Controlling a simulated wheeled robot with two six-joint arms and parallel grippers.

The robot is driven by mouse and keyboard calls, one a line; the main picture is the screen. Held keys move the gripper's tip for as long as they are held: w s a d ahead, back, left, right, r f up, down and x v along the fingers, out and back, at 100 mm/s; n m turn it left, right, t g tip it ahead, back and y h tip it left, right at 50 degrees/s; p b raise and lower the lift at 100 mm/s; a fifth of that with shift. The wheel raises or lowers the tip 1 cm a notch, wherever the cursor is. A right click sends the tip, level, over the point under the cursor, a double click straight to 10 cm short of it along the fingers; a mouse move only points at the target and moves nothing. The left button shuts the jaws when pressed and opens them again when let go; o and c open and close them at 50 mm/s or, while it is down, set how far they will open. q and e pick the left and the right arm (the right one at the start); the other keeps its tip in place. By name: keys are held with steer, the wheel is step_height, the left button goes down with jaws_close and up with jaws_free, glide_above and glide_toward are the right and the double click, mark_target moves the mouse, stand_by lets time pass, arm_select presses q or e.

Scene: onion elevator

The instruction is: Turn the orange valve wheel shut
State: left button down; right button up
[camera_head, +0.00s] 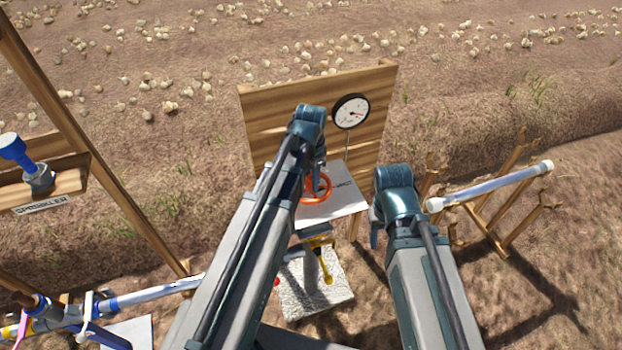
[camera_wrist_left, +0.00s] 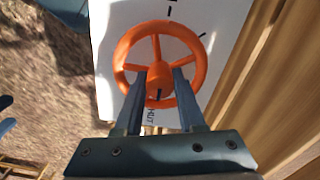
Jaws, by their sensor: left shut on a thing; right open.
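The orange valve wheel (camera_head: 316,187) stands in front of a white plate (camera_head: 338,204) by the wooden board; my left arm partly covers it in the head view. In the left wrist view the wheel (camera_wrist_left: 190,38) is seen face-on with its spokes, and the plate (camera_wrist_left: 108,50) has black marks and partly hidden lettering. My left gripper (camera_wrist_left: 160,80) reaches over the wheel, its two fingers at either side of the hub or a spoke, shut on it. My right gripper (camera_head: 374,228) hangs right of the plate, apart from the wheel; its fingers are mostly hidden.
A round gauge (camera_head: 351,111) is mounted on the wooden board (camera_head: 270,110). Below, a yellow-handled fitting (camera_head: 326,268) stands on a pale slab (camera_head: 335,292). A grey pipe (camera_head: 495,185) rests on wooden stands at right. A blue-topped fitting (camera_head: 20,155) sits on a shelf at left.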

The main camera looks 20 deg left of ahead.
stand_by(0.5)
arm_select(q)
steer(key=c, duration=0.5)
jaws_free()
steer(key=shift+r, duration=0.1)
step_height(320, 180, up, 14)
steer(key=p, duration=1.3)
steer(key=shift+f+p, duration=0.2)
steer(key=shift+p, duration=0.2)
steer(key=s+d+f+n+y+b, duration=0.1)
steer(key=s+d+f+n+b, duration=0.3)
steer(key=s+d, duration=0.6)
steer(key=s+f+b, duration=0.1)
steer(key=s, duration=0.3)
steer(key=shift+s+d+f+b, duration=0.15)
steer(key=shift+d+f+b, duration=0.1)
steer(key=shift+f+b, duration=0.1)
